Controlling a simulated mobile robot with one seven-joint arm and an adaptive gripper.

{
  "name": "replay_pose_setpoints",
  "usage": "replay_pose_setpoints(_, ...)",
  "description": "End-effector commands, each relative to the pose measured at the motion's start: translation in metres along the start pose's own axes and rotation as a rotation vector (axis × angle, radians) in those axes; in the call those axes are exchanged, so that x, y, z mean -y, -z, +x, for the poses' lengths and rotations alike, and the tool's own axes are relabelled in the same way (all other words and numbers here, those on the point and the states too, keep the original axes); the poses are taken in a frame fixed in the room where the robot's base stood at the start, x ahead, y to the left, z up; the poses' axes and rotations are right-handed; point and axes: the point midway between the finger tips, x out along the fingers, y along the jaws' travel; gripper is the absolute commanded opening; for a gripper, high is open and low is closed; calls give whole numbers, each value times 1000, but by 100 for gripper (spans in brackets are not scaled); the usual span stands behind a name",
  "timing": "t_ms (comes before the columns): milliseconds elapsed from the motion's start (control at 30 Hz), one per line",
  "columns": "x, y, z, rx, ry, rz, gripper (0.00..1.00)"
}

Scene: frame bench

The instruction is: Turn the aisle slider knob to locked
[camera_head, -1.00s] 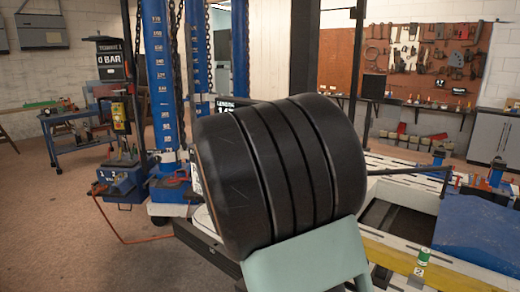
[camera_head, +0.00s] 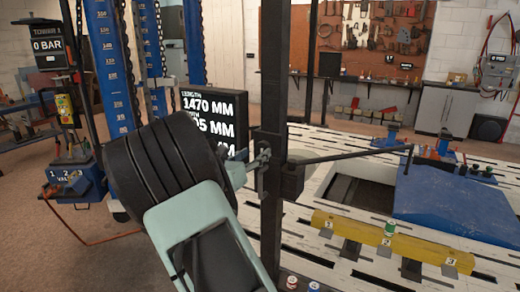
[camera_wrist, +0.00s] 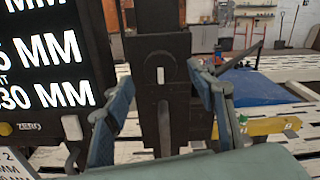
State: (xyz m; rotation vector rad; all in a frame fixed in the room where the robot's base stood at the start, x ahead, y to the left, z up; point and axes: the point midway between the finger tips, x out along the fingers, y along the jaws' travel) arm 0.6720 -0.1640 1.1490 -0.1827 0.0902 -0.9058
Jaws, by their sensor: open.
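A dark slider block (camera_wrist: 163,95) sits on a black upright post (camera_head: 272,75). In the wrist view its face has an arched outline with a small pale upright piece (camera_wrist: 161,75), which may be the knob; any locked or unlocked marking is not readable. My gripper (camera_head: 262,160) is close to the post in the head view. I cannot tell whether either finger touches the block.
A measuring display (camera_head: 210,115) stands left of the post. A thin black arm (camera_head: 350,153) reaches right from the post over the slotted white bench (camera_head: 300,225). A yellow beam (camera_head: 340,228) and blue ramp (camera_head: 455,200) lie to the right.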

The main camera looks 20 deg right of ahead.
Motion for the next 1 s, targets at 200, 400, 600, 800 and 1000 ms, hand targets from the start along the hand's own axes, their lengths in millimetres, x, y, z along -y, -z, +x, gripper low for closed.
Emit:
replay_pose_setpoints(200, 0, -1, 34, 1, 2, 0, 51)
replay_pose_setpoints(400, 0, -1, 46, 1, 0, 0, 51)
replay_pose_setpoints(600, 0, -1, 46, 1, -1, 0, 51)
replay_pose_setpoints(800, 0, -1, 46, 1, -1, 0, 35)
replay_pose_setpoints(1000, 0, -1, 46, 1, 0, 0, 13)
